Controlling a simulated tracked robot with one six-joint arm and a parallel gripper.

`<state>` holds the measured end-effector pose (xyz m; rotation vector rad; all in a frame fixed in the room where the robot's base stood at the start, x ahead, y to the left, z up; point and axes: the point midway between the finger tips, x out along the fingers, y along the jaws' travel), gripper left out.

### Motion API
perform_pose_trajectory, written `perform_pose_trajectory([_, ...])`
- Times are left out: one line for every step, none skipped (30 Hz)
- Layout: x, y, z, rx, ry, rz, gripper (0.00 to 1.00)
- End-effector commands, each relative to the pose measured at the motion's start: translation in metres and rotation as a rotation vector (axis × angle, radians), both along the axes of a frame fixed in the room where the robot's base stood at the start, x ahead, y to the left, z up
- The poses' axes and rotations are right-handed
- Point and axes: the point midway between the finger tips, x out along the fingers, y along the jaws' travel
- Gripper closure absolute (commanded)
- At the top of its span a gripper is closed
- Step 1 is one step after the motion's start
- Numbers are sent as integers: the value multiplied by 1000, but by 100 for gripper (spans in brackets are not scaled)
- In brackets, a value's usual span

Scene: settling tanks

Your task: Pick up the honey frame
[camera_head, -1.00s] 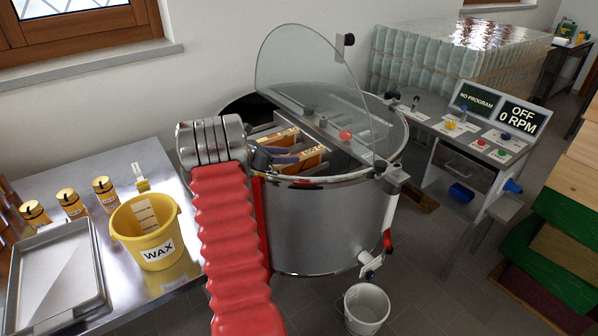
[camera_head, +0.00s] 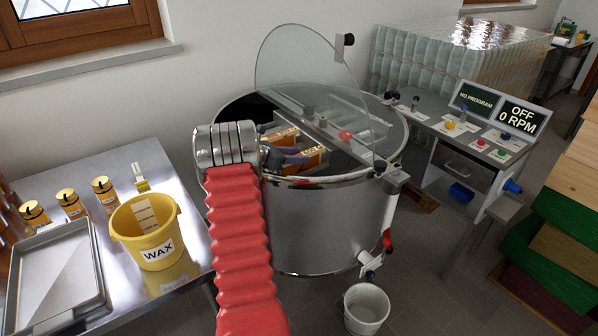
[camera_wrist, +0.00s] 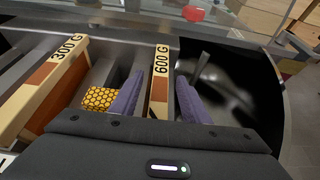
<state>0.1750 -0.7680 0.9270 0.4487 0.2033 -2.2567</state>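Two wooden honey frames stand in the round steel extractor (camera_head: 335,225). In the wrist view, the frame marked 600 G (camera_wrist: 160,75) has its top bar between the two purple fingers of my gripper (camera_wrist: 158,98). The fingers are apart, with a visible gap on each side of the bar. The frame marked 300 G (camera_wrist: 50,85) stands to the left, outside the fingers. A yellow honeycomb-patterned patch (camera_wrist: 99,98) shows between the two frames. In the head view, my gripper (camera_head: 287,156) is over the drum's left part, and my wrist partly hides the drum.
A clear lid (camera_head: 310,75) stands raised over the drum, and a crossbar with a red knob (camera_head: 345,135) spans it. A yellow wax bucket (camera_head: 146,232) is on the left table. The control panel (camera_head: 497,107) reads OFF, 0 RPM. A white bucket (camera_head: 366,308) stands on the floor.

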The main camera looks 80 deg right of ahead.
Motion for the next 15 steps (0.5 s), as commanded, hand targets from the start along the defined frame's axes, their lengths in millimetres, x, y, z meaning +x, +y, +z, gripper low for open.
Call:
perform_pose_trajectory([0,0,0,0,0,0,61])
perform_pose_trajectory([0,0,0,0,0,0,63])
perform_pose_trajectory([0,0,0,0,0,0,66])
perform_pose_trajectory([0,0,0,0,0,0,68])
perform_pose_trajectory([0,0,0,0,0,0,70])
perform_pose_trajectory([0,0,0,0,0,0,73])
perform_pose_trajectory([0,0,0,0,0,0,75])
perform_pose_trajectory([0,0,0,0,0,0,78])
perform_pose_trajectory([0,0,0,0,0,0,80])
perform_pose_trajectory([0,0,0,0,0,0,82])
perform_pose_trajectory([0,0,0,0,0,0,85])
perform_pose_trajectory([0,0,0,0,0,0,87])
perform_pose_trajectory([0,0,0,0,0,0,89])
perform_pose_trajectory([0,0,0,0,0,0,92])
perform_pose_trajectory([0,0,0,0,0,0,94])
